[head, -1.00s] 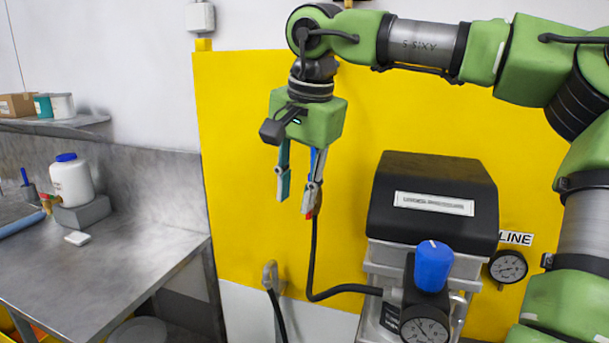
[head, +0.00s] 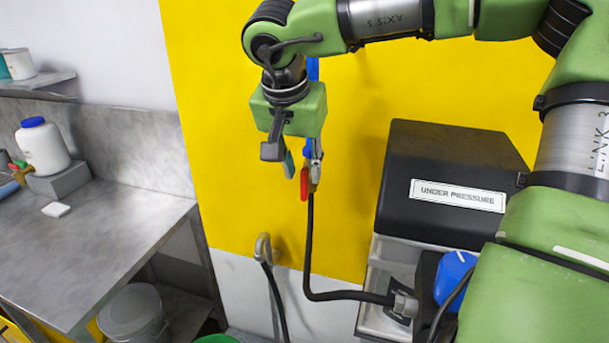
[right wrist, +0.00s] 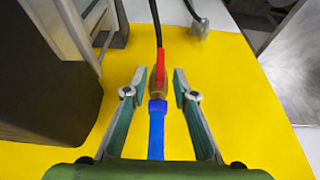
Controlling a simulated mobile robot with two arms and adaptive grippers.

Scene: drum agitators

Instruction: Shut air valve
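The air valve is a small brass valve (right wrist: 157,88) with a red lever (right wrist: 160,65), between a blue pipe (right wrist: 157,130) and a black hose (right wrist: 158,25). The lever lies along the line of the pipe and hose. In the head view the red lever (head: 304,184) hangs down beside the hose. My right gripper (right wrist: 157,88) is open, with one finger on each side of the valve and gaps visible to both. It also shows in the head view (head: 302,167), partly covering the valve. My left gripper is not in view.
A black-topped unit labelled "UNDER PRESSURE" (head: 459,195) stands right of the valve, with a blue knob (head: 455,275) partly behind my arm. A metal bench (head: 110,225) is at left. The yellow panel (head: 215,130) around the gripper is clear.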

